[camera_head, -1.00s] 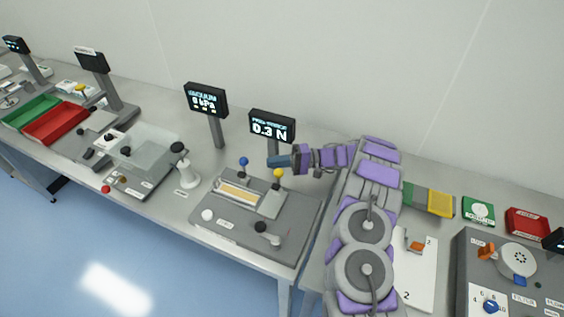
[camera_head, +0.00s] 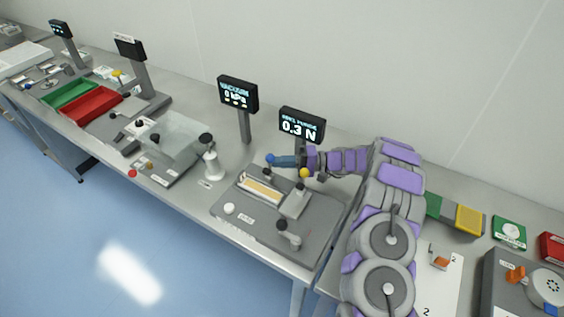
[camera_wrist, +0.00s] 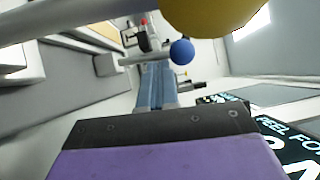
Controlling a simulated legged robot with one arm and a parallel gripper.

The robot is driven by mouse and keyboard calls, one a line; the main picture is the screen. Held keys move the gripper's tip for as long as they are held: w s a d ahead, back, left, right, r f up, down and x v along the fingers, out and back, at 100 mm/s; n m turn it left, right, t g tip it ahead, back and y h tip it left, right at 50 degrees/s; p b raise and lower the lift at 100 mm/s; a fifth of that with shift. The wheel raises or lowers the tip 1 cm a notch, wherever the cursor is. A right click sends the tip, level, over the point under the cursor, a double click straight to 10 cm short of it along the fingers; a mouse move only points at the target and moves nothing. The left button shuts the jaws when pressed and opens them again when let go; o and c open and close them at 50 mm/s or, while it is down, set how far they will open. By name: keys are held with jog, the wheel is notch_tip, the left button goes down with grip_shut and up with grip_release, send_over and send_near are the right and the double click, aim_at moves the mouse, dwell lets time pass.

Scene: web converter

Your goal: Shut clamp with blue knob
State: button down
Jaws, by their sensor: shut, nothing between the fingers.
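The blue knob (camera_head: 270,158) tops a short post at the back of a grey fixture (camera_head: 320,231). The knob also shows in the wrist view (camera_wrist: 182,52), just beyond and to the right of my fingertips. My gripper (camera_head: 277,161) is shut and empty, its blue-grey fingers level and pointing left. Its tip is at or very near the knob; I cannot tell whether they touch. In the wrist view the shut fingers (camera_wrist: 157,75) point up the picture. A clamp with a yellow knob (camera_head: 304,173) stands to the right. The lower part of the blue-knob clamp is small and unclear.
A strip in a tray (camera_head: 262,190) lies on the fixture, with a black-knobbed lever (camera_head: 283,226) in front. A display reading 0.3 N (camera_head: 302,125) stands close behind my gripper. The yellow knob (camera_wrist: 215,12) looms close in the wrist view. A white-based lever (camera_head: 210,160) is left.

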jog(key=shift+n+h+b, duration=0.3)
jog(key=shift+n+b, duration=0.15)
jog(key=shift+n, duration=0.05)
jog(key=shift+d, duration=0.1)
